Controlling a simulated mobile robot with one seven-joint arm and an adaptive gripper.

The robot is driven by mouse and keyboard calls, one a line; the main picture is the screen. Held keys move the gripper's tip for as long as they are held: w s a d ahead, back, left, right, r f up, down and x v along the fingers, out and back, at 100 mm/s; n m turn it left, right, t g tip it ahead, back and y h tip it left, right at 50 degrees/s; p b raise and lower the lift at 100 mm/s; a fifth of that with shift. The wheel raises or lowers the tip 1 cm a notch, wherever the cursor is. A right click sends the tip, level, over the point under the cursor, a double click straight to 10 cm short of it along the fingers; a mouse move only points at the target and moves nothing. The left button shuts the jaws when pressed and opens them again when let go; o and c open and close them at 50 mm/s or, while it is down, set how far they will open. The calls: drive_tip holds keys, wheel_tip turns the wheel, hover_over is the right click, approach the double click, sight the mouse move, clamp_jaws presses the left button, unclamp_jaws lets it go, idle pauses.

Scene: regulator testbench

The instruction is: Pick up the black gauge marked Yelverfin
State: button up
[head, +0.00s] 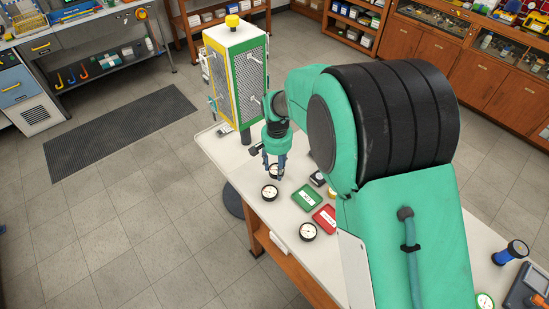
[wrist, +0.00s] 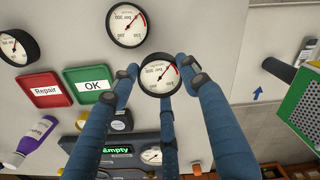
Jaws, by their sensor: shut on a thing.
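My gripper (head: 275,176) is over the white bench near the testbench cabinet. A similar black gauge (wrist: 128,24) lies close by, also in the head view (head: 269,192). The name Yelverfin is not readable on any dial.
A green OK tray (wrist: 90,84) and a red Repair tray (wrist: 46,91) lie side by side on the bench. A dark device with an "Empty" display (wrist: 115,150) and a purple bottle (wrist: 38,140) are near. The green-and-yellow cabinet (head: 240,70) stands behind my gripper.

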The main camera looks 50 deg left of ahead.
drive_tip(key=s+d, duration=0.1)
drive_tip(key=d, duration=0.1)
drive_tip(key=s+d, duration=0.2)
drive_tip(key=d, duration=0.1)
drive_tip(key=s+d+p, duration=0.1)
drive_tip(key=d, duration=0.2)
drive_tip(key=shift+s+r, duration=0.2)
drive_tip(key=shift+r, duration=0.2)
drive_tip(key=shift+d, duration=0.1)
